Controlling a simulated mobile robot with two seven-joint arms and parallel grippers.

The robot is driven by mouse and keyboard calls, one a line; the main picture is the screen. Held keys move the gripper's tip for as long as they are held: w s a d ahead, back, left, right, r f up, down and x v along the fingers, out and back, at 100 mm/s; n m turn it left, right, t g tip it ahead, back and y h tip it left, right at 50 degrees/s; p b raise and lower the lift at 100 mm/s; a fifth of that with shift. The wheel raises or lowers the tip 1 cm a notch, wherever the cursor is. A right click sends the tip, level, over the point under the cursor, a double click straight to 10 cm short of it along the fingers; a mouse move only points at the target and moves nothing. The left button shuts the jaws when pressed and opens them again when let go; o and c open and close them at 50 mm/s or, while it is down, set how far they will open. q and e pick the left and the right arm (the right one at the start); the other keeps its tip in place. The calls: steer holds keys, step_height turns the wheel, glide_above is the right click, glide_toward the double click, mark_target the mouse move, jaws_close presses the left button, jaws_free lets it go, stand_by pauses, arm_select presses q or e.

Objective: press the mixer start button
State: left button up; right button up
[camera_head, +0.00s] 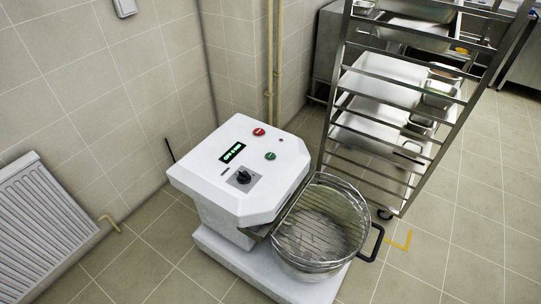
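The mixer (215,208) is a white floor-standing machine in the middle of the head view. Its sloped top panel carries a red button (258,132), a green button (270,156), a black display (232,152) with green characters and a black knob (243,177). A steel bowl (320,245) under a wire guard (325,215) sits at its right side. I cannot read the button labels. Neither of my grippers shows in this view.
A metal rack trolley (385,100) with trays stands close behind the mixer at the right. A white radiator (40,225) is on the left wall. A black handle (375,243) sticks out right of the bowl. The tiled floor (440,255) at the lower right is clear.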

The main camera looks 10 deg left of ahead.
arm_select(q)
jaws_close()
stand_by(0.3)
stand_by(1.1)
